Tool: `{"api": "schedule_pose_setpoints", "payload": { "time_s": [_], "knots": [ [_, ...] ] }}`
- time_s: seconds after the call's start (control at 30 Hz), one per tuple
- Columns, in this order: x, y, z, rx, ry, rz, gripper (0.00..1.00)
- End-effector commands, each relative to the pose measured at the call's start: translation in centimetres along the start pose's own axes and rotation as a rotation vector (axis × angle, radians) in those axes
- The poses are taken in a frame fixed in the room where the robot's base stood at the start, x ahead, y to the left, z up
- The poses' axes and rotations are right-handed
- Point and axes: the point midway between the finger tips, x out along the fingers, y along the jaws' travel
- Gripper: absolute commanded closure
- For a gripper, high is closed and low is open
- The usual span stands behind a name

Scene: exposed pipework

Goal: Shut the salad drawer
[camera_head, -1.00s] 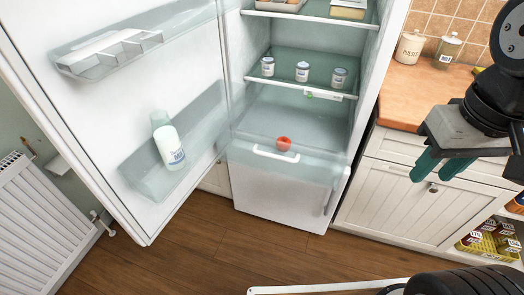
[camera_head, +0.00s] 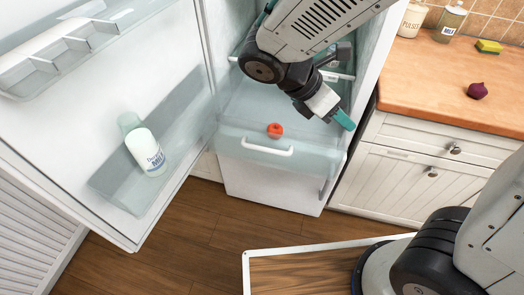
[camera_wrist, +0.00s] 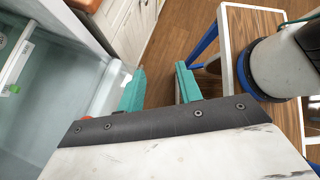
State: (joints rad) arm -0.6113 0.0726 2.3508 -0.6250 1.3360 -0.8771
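The salad drawer (camera_head: 232,146) is a translucent bin low in the open fridge, with a white bar handle (camera_head: 267,147) on its front. It stands pulled out, past the shelf above it. A red tomato (camera_head: 275,130) lies in it. My gripper (camera_head: 335,112) is above the drawer's right side, right of the handle, apart from it as far as I can tell. In the wrist view its two teal fingers (camera_wrist: 160,88) are apart with nothing between them. The drawer's pale edge (camera_wrist: 104,90) shows left of the fingers there.
The fridge door (camera_head: 60,140) is wide open at left, with a white bottle (camera_head: 146,152) in its lower bin. A wooden counter (camera_head: 425,85) over white cabinets (camera_head: 410,185) stands close at right, bearing a red onion (camera_head: 477,91), a sponge and jars. Wooden floor lies in front.

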Motion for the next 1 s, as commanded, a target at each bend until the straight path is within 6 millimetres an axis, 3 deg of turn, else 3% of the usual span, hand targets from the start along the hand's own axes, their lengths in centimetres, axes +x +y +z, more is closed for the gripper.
{"api": "schedule_pose_setpoints", "payload": {
  "time_s": [0.1,0.3,0.5,0.6,0.73,1.0],
  "knots": [
    [-0.6,3.0,-4.5,-0.349,-0.19,0.044,0.65],
    [-1.5,6.8,-13.2,-0.907,-0.54,0.081,0.65],
    [-1.7,8.4,-22.2,-1.352,-0.888,0.062,0.65],
    [-1.6,8.6,-24.8,-1.47,-0.993,0.045,0.65],
    [-1.7,8.7,-26.1,-1.586,-1.068,0.003,0.65],
    [-0.3,10.3,-24.9,-1.624,-1.077,-0.025,0.65]
  ]
}}
